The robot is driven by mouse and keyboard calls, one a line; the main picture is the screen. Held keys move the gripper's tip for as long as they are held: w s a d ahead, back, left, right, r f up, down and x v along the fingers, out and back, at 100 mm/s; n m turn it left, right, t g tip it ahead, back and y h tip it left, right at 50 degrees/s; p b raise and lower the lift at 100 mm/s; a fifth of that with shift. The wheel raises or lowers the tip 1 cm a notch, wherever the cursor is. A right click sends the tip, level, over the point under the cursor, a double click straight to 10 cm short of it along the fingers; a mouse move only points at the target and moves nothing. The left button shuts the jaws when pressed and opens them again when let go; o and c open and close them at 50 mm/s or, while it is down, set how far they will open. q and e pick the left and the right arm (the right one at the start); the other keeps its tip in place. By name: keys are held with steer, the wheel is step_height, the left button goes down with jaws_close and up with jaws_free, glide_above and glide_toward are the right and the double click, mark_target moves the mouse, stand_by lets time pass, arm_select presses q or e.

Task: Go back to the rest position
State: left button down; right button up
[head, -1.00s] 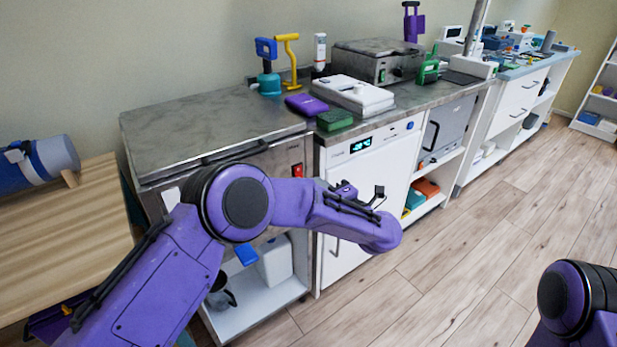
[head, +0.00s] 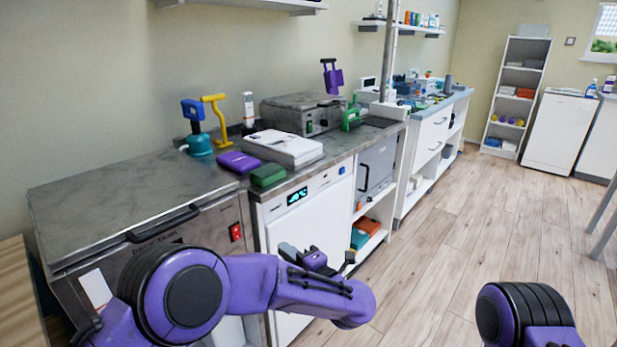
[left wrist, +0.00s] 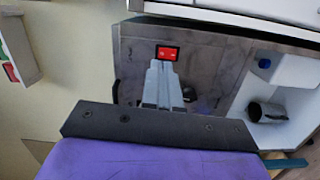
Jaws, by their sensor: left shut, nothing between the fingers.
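My left arm (head: 190,300) comes in low at the left in the head view, bent at a purple elbow. My left gripper (head: 290,252) shows small and partly hidden by the forearm, in front of the white counter unit. In the left wrist view its grey fingers (left wrist: 161,82) are together with nothing between them. They appear over a grey cabinet front with a red switch (left wrist: 167,53). Part of my right arm (head: 525,315) shows at the bottom right, but its gripper is out of view.
A steel-topped unit with a black handle (head: 165,222) and a counter with a purple pack (head: 238,162), a green block (head: 268,175) and a white device (head: 285,148) stand close at the left. Wooden floor (head: 440,255) is free at the middle right. A white shelf (head: 517,90) stands far back.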

arm_select(q)
steer(key=s+a+f+m+h+p, duration=0.2)
steer(key=s+a+f+m+h, duration=0.25)
steer(key=f+m, duration=0.4)
steer(key=s+a+f+m+h+p, duration=0.25)
steer(key=s+f+m+h, duration=0.35)
steer(key=f+m, duration=0.3)
steer(key=s+a+f+g+p, duration=0.1)
steer(key=s+a+g, duration=0.2)
steer(key=s, duration=0.6)
steer(key=s+a+f+m+g+y+p, duration=0.1)
steer(key=s+a+f+g+p, duration=0.1)
steer(key=s+a, duration=0.5)
steer(key=s+a+f+g+p, duration=0.2)
steer(key=s+a+g, duration=0.2)
steer(key=s, duration=0.9)
steer(key=shift+s+a+f+m+g, duration=0.15)
steer(key=shift+s+a+m+g, duration=0.2)
steer(key=shift+a, duration=0.45)
steer(key=shift+w, duration=0.15)
